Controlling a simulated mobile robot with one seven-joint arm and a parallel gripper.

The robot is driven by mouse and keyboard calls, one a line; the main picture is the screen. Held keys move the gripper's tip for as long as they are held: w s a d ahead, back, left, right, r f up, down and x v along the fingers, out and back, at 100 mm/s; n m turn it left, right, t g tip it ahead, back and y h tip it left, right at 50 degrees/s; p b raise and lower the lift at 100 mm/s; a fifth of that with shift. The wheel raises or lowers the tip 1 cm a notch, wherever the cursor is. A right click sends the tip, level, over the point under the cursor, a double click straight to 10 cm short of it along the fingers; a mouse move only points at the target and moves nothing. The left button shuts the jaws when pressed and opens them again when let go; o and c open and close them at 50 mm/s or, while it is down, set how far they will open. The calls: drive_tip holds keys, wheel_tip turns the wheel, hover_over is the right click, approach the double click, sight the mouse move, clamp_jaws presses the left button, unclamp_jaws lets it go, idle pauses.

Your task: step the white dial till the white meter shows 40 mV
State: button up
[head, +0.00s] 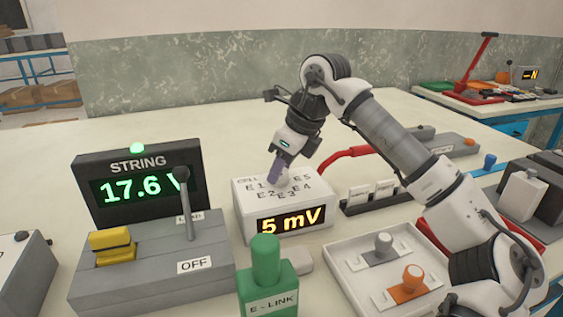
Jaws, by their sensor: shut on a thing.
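The white meter (283,228) stands on the table in the middle of the head view, and its display reads 5 mV in yellow. Its top carries printed labels, E1 to E5, around the white dial (284,185). My gripper (277,172) reaches down from above onto the dial and is shut on it. The fingers cover part of the dial, so I cannot tell which label it points to.
A dark STRING meter (135,185) reading 17.6 V stands left, behind a grey switch box (150,275) with a lever and an OFF label. A green E-LINK block (267,280) stands in front. A white tray (345,235) with knobbed pieces lies right.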

idle(0.4)
drive_tip(key=o, duration=1)
drive_tip(key=shift+r, duration=0.1)
drive_tip(key=p+v, duration=0.1)
drive_tip(key=v, duration=1.2)
drive_tip(key=shift+r, duration=0.35)
drive_tip(key=shift+s+d, duration=0.1)
drive_tip(key=shift+d, duration=0.05)
